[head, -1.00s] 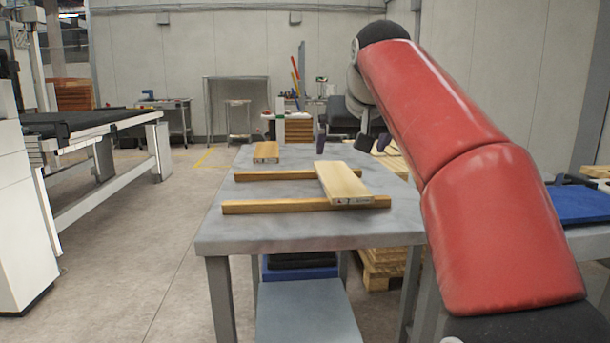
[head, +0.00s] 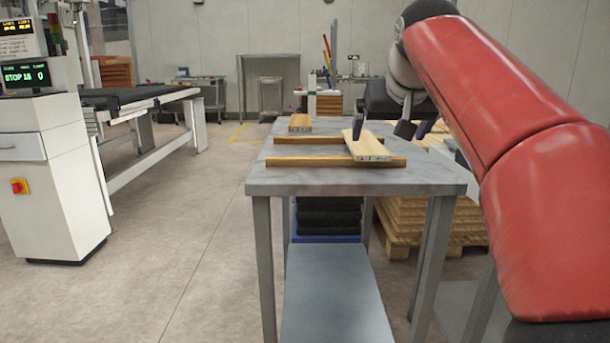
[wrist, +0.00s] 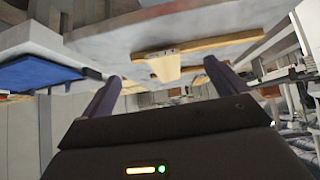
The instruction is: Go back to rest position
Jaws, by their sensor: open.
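My gripper (wrist: 160,76) is open in the wrist view, with its two dark purple fingers apart and nothing between them. In the head view my red arm fills the right side, and the gripper end is partly hidden behind it. A wooden board (head: 364,146) lies across two wooden strips, the near strip (head: 320,161) and the far strip (head: 312,140), on a grey table (head: 300,181). The board also shows in the wrist view (wrist: 165,66), apart from the fingers.
A small wooden block (head: 300,123) lies at the table's far left. A white control cabinet (head: 50,170) and a conveyor (head: 150,93) stand left. Stacked wooden boards (head: 425,218) sit on a pallet right of the table. The floor (head: 190,260) between cabinet and table is clear.

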